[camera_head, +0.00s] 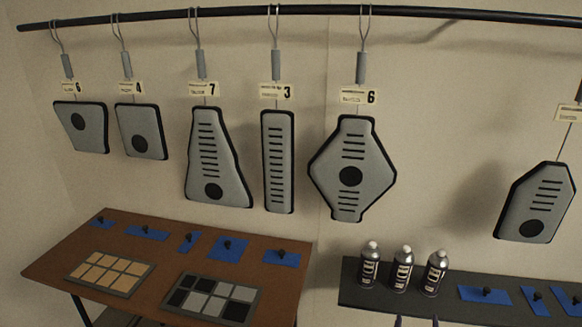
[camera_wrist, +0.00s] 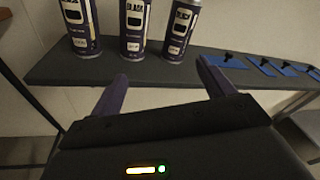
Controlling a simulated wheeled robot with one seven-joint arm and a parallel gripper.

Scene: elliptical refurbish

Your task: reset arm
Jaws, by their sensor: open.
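My gripper (camera_wrist: 162,88) shows in the wrist view with its two purple fingers spread apart and nothing between them. It is in front of the dark shelf (camera_wrist: 55,68), below and near three spray cans, and does not touch them. In the head view only small tips of it (camera_head: 417,321) show at the bottom edge. My arm itself is mostly out of view.
Three spray cans (camera_head: 403,269) stand on the dark shelf (camera_head: 362,297), with blue pieces (camera_head: 485,294) to their right. A brown table (camera_head: 60,262) at left holds two gridded trays. Grey panels (camera_head: 351,170) hang from a black rail (camera_head: 310,11).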

